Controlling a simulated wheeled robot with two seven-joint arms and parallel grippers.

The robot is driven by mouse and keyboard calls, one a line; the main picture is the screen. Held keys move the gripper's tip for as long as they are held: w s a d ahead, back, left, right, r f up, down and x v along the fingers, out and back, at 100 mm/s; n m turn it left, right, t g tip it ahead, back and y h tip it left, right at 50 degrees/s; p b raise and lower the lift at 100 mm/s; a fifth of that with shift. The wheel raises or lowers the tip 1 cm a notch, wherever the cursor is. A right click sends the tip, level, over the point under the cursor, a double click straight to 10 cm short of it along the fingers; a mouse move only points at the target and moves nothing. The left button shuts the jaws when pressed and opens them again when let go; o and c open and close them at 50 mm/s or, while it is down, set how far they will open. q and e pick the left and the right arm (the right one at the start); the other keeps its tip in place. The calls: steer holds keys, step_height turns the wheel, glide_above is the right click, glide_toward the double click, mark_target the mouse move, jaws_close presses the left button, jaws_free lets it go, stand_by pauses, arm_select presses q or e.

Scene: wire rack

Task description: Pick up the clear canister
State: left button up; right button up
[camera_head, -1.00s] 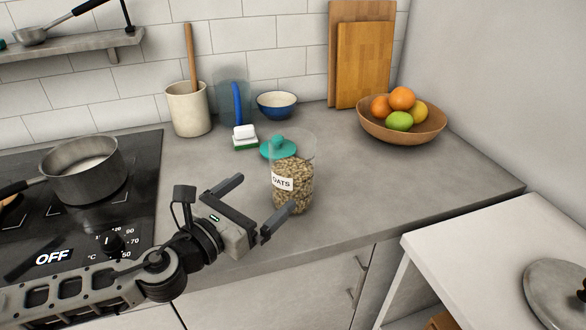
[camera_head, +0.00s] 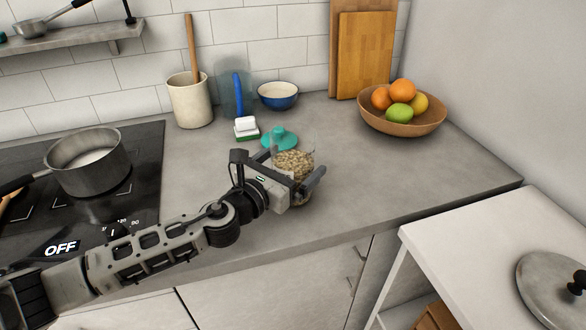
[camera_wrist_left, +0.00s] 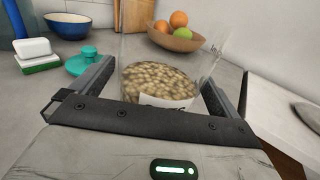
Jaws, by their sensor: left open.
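The clear canister (camera_head: 295,162) stands upright on the grey counter, filled partway with oats and without a lid on it. My left gripper (camera_head: 298,170) is open, with its fingers on either side of the canister, and it hides much of the canister's lower front. In the left wrist view the canister (camera_wrist_left: 160,82) sits between the two open fingers (camera_wrist_left: 158,90), its label partly hidden by the gripper body. A gap shows on the right side; contact on the left cannot be told. A teal lid (camera_head: 279,138) lies on the counter just behind and left. My right gripper is not in view.
A sponge and white block (camera_head: 246,129), a blue bowl (camera_head: 278,95) and a utensil crock (camera_head: 190,100) stand behind. A fruit bowl (camera_head: 402,118) stands at the back right. A pot (camera_head: 88,160) is on the stove at left. The counter right of the canister is clear.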

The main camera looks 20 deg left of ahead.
arm_select(q)
steer(key=c, duration=1.2)
steer(key=shift+c, duration=0.2)
steer(key=shift+r, duration=0.2)
